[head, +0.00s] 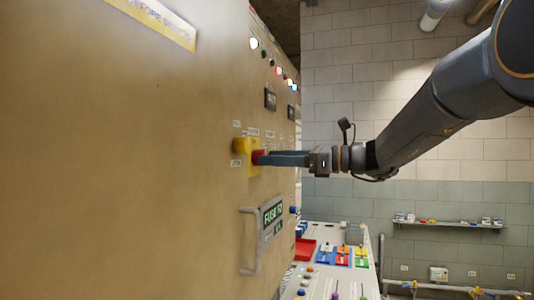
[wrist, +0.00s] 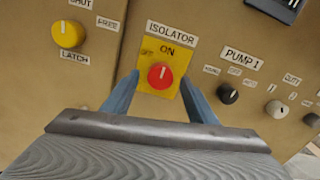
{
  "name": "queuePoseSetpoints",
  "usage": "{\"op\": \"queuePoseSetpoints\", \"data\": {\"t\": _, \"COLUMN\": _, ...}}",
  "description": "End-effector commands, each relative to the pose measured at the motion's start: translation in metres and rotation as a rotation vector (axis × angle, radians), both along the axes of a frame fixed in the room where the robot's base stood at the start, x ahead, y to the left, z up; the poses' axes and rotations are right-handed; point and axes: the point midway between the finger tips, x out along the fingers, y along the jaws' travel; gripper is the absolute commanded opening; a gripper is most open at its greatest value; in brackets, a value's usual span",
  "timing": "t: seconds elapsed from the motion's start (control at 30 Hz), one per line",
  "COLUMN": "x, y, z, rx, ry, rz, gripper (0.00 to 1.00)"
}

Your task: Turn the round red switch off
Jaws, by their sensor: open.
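The round red switch (wrist: 160,75) sits on a yellow plate (wrist: 172,52) under an ISOLATOR label, with ON above it and OFF at its upper left. A pale mark on the knob points up toward ON. In the head view the red switch (head: 259,157) stands out from the tan panel. My gripper (head: 268,158) reaches it from the right. In the wrist view my gripper (wrist: 160,92) is open, one blue finger on each side of the switch. I cannot tell whether the fingers touch it.
A yellow LATCH knob (wrist: 68,34) is left of the switch, and a black PUMP 1 knob (wrist: 228,93) is to the right. A handle (head: 249,240) juts from the panel below my gripper. A bench (head: 330,282) with coloured trays stands beyond.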

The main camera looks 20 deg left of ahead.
Motion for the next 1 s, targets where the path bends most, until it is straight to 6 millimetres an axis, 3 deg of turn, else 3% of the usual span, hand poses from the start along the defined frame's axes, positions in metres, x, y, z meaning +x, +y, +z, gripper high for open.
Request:
{"op": "queuePoseSetpoints", "data": {"t": 0.2, "x": 0.002, "y": 0.022, "z": 0.001, "rx": 0.0, "ry": 0.0, "rz": 0.0, "gripper": 0.53}}
{"op": "queuePoseSetpoints", "data": {"t": 0.53, "x": 0.003, "y": 0.025, "z": -0.001, "rx": -0.001, "ry": -0.001, "rz": 0.0, "gripper": 0.53}}
{"op": "queuePoseSetpoints", "data": {"t": 0.77, "x": 0.003, "y": 0.025, "z": -0.001, "rx": -0.001, "ry": -0.001, "rz": -0.001, "gripper": 0.14}}
{"op": "queuePoseSetpoints", "data": {"t": 1.0, "x": 0.003, "y": 0.025, "z": -0.001, "rx": -0.002, "ry": -0.015, "rz": -0.001, "gripper": 0.12}}
